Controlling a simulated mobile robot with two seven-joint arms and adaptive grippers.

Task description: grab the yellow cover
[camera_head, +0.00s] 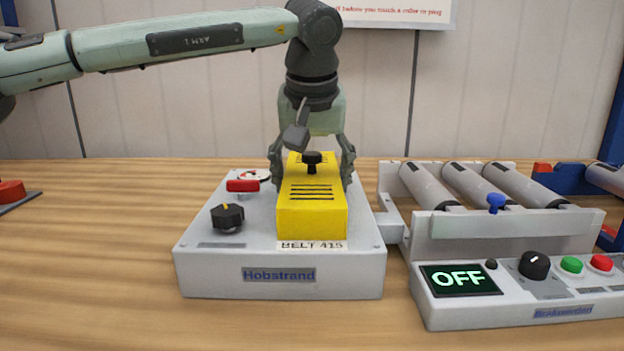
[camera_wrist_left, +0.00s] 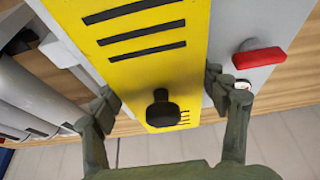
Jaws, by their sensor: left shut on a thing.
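The yellow cover (camera_head: 312,212) is a box with black slots and a black knob on top. It sits on the grey Hobstrand unit (camera_head: 215,264), above a label reading BELT 415. My left gripper (camera_head: 311,178) comes down from above and is shut on the cover, one finger on each side of it near its far end. In the left wrist view, the cover (camera_wrist_left: 150,62) and its black knob lie between the fingers of the left gripper (camera_wrist_left: 163,100). The cover's underside is hidden. My right gripper is not in view.
On the unit, left of the cover, are a red handle (camera_head: 243,186) and a black knob (camera_head: 228,217). A roller conveyor (camera_head: 480,186) with a control panel (camera_head: 520,285) reading OFF stands close on the right.

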